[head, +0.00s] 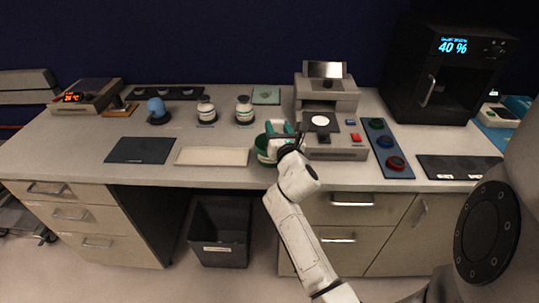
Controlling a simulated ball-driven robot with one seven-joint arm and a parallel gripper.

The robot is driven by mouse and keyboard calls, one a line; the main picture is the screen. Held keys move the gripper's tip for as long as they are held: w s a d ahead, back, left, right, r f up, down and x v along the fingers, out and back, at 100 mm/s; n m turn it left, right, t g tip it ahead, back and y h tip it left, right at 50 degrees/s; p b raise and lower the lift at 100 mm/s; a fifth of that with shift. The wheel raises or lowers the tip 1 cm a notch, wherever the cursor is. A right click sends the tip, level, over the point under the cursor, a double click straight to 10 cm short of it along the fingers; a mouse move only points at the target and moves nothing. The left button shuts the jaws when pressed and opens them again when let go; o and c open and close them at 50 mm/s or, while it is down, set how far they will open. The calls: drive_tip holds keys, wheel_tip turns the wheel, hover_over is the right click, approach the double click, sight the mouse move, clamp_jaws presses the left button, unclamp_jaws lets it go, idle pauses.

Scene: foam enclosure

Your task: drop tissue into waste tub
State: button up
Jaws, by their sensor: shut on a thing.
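My gripper (277,137) is shut on a small white thing that appears to be the tissue, mostly hidden by the gripper and wrist. It is over a round green tub (261,154) at the front edge of the bench, just left of the grey instrument. The tub is partly covered by my gripper and arm. I cannot tell whether the tissue is inside the rim or above it. A dark open bin (218,255) with a pale label stands on the floor under the bench; its inside looks empty.
A pale mat (212,156) and a dark mat (141,150) lie left of the tub. Two white jars (244,110) stand behind. A grey instrument (331,143) and a blue button strip (389,150) are close on the right.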

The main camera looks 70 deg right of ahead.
drive_tip(key=o, duration=1.3)
drive_tip(key=shift+s+a+p, duration=0.35)
drive_tip(key=shift+a, duration=0.15)
drive_tip(key=v, duration=0.9)
drive_tip(key=shift+s+a+p, duration=0.25)
drive_tip(key=shift+p, duration=0.05)
